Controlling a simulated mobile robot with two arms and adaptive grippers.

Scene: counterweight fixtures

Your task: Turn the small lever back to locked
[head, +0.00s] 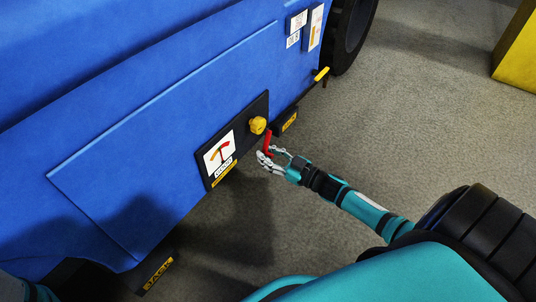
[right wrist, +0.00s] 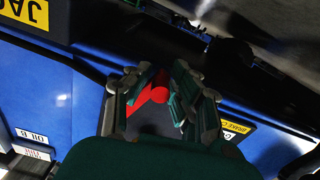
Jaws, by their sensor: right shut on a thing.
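The small red lever (head: 267,141) stands out from a black plate on the blue machine's side, just right of a yellow knob (head: 257,125). My right gripper (head: 268,158) is at the lever's lower part, its fingers shut around it. In the right wrist view the red lever (right wrist: 155,93) shows between the two fingers of the right gripper (right wrist: 160,98). The fingers hide part of the lever. My left gripper is not in view; only a bit of my left arm shows at the lower left corner.
A white diagram label (head: 219,154) with a red and yellow pointer sits left of the knob. Black blocks marked JACK (head: 158,274) stick out low on the machine. A black wheel (head: 350,32) and a yellow block (head: 518,55) stand farther back. Grey floor is clear.

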